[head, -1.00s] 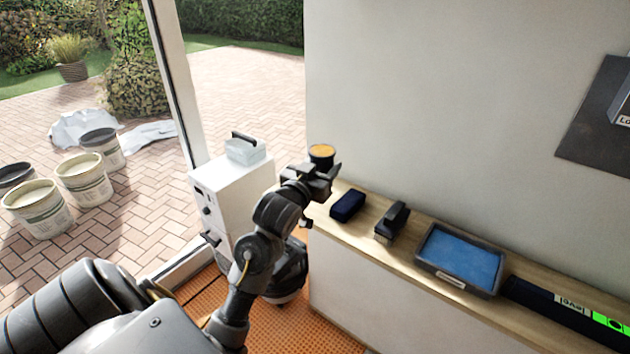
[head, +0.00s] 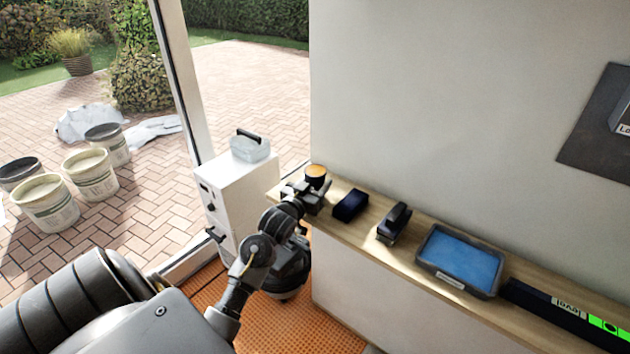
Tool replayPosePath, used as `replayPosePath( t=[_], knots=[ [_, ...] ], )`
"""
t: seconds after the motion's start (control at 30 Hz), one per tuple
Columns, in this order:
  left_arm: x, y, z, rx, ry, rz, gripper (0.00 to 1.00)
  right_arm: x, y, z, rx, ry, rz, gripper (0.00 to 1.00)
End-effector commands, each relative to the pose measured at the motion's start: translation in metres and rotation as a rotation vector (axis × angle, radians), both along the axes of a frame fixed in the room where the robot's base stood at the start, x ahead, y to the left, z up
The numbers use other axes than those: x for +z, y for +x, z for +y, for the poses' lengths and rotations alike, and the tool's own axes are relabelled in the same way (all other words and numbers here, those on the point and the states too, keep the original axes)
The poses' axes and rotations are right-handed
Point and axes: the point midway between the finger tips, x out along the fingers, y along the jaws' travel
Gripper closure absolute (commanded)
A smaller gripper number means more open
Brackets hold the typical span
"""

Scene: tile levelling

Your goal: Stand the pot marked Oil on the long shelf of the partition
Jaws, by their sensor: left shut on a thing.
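A small dark pot with an orange-yellow top (head: 316,173) is at the left end of the long wooden shelf (head: 345,232) on the partition. No marking on the pot can be read from here. My left gripper (head: 312,190) is shut on the pot and holds it upright. The pot appears at or just above the shelf surface; its base is hidden behind the gripper, so I cannot tell if it touches. My right gripper is not in view.
A dark blue block (head: 350,205), a black-handled tool (head: 394,222), a tray with blue contents (head: 460,258) and a level (head: 570,312) lie along the shelf to the right. A white cabinet (head: 232,205) with a clear box (head: 250,149) stands left of the shelf.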

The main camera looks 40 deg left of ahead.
Motion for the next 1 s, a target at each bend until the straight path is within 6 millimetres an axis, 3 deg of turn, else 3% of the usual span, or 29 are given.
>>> replayPosePath(
  t=[0.3,0.33,0.5,0.8,1.0],
  knots=[
    [-0.002,0.0,0.0,0.001,0.0,-0.002,0.77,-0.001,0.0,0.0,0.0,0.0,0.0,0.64],
    [-0.002,0.0,0.0,0.001,0.0,-0.001,0.46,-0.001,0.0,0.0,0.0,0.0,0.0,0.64],
    [-0.002,0.0,0.0,0.001,-0.001,-0.001,0.27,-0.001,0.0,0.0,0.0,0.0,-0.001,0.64],
    [0.001,0.0,0.0,0.001,0.0,-0.002,0.27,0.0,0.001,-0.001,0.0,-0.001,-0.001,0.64],
    [-0.003,-0.027,-0.006,0.0,0.0,0.0,0.27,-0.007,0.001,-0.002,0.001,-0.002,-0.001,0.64]
  ],
)
